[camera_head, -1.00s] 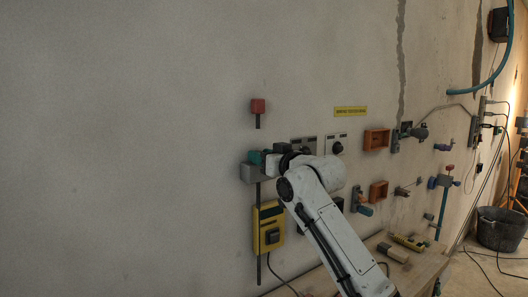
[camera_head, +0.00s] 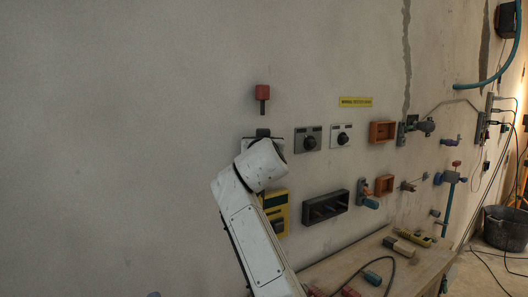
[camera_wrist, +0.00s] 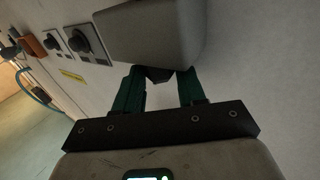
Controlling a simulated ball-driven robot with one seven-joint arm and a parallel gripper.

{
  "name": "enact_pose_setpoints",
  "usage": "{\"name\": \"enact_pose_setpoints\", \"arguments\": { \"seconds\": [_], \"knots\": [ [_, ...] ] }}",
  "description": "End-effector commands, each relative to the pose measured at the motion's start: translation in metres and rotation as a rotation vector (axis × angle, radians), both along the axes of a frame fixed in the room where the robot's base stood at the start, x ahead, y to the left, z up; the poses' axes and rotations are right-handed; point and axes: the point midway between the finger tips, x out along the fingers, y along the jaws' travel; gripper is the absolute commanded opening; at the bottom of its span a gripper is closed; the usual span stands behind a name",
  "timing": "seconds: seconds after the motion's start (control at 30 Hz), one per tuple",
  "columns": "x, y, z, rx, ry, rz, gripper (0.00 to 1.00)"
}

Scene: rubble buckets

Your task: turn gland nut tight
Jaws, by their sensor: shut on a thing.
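In the wrist view, my gripper (camera_wrist: 160,78) has its two green fingers closed around a small dark gland nut (camera_wrist: 159,74). The nut sits against the end of a grey box (camera_wrist: 150,30) on the wall. Only part of the nut shows between the fingers. In the head view, my white arm covers most of this spot; a sliver of the box (camera_head: 247,146) shows beside the arm, and the fingers and nut cannot be made out there.
A red-topped fitting (camera_head: 262,92) is on the wall above. A yellow device (camera_head: 278,212) is below, partly behind my arm. Two dial plates (camera_head: 308,139) (camera_head: 342,136), a dark open-fronted holder (camera_head: 325,207) and orange boxes (camera_head: 383,131) are to the right. A bench (camera_head: 350,262) is lower right.

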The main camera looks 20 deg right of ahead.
Motion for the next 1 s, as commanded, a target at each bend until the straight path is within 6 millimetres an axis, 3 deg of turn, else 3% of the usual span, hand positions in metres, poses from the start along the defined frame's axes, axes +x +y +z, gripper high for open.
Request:
{"name": "enact_pose_setpoints", "arguments": {
  "seconds": [0.63,0.67,0.9,1.0],
  "knots": [
    [0.0004,0.0015,0.0015,-0.001,-0.002,-0.047,0.09],
    [0.0004,0.0016,0.0015,-0.001,-0.002,-0.047,0.42],
    [0.0004,0.0016,0.0010,-0.001,-0.001,-0.047,0.65],
    [0.0006,0.0022,0.0009,-0.001,-0.001,-0.045,0.65]
  ]
}}
